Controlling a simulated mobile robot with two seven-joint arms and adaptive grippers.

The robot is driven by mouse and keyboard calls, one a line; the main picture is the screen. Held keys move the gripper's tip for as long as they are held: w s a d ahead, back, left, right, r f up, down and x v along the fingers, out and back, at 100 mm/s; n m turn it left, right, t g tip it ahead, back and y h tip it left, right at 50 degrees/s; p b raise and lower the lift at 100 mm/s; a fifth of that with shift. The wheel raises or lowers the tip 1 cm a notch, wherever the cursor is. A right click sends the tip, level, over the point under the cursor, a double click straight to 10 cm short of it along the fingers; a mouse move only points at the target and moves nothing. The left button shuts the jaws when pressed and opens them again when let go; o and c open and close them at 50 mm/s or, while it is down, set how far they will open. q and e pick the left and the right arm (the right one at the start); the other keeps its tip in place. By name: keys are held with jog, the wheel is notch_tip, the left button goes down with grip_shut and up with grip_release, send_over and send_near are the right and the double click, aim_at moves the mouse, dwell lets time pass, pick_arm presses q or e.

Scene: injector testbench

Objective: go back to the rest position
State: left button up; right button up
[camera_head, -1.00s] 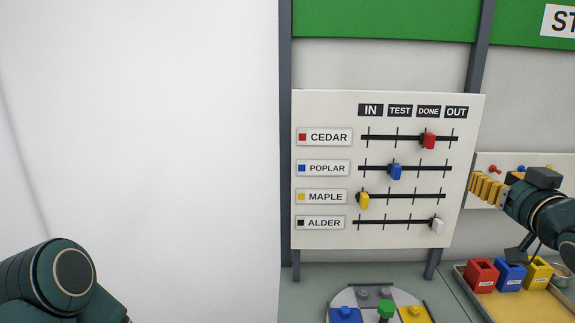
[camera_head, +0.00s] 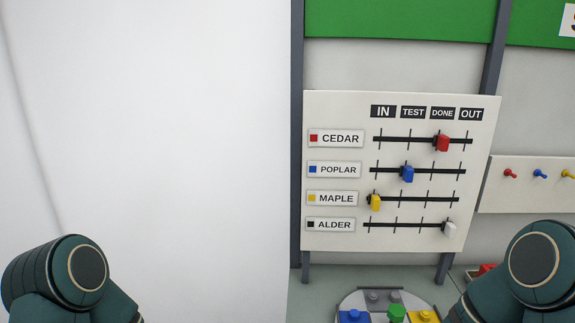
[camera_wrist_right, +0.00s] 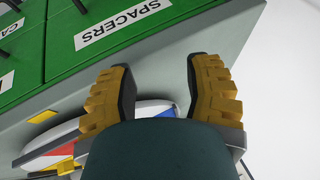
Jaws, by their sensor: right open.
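My right gripper (camera_wrist_right: 160,92) shows in the right wrist view with its two yellow-padded fingers spread apart and nothing between them. It hangs over the edge of a grey bench surface (camera_wrist_right: 218,38). In the head view only rounded dark green links of my two arms show, at the lower left and lower right. My left gripper is outside both views.
A white board (camera_head: 395,238) carries sliders for Cedar, Poplar, Maple and Alder. A round fixture (camera_head: 347,300) with coloured blocks stands below it. Pegs on a panel (camera_head: 520,195) are at right. Green bins (camera_wrist_right: 85,65), one labelled SPACERS, lie near the right gripper. White wall fills the left.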

jog(key=s+a+f+g, duration=0.35)
jog(key=s+f, duration=0.25)
jog(key=s, duration=0.2)
notch_tip(320, 180, down, 7)
jog(key=b, duration=0.6)
jog(key=shift+a+y+b, duration=0.3)
jog(key=shift+a+b, duration=0.1)
jog(key=shift+s+t, duration=0.15)
jog(key=shift+t, duration=0.1)
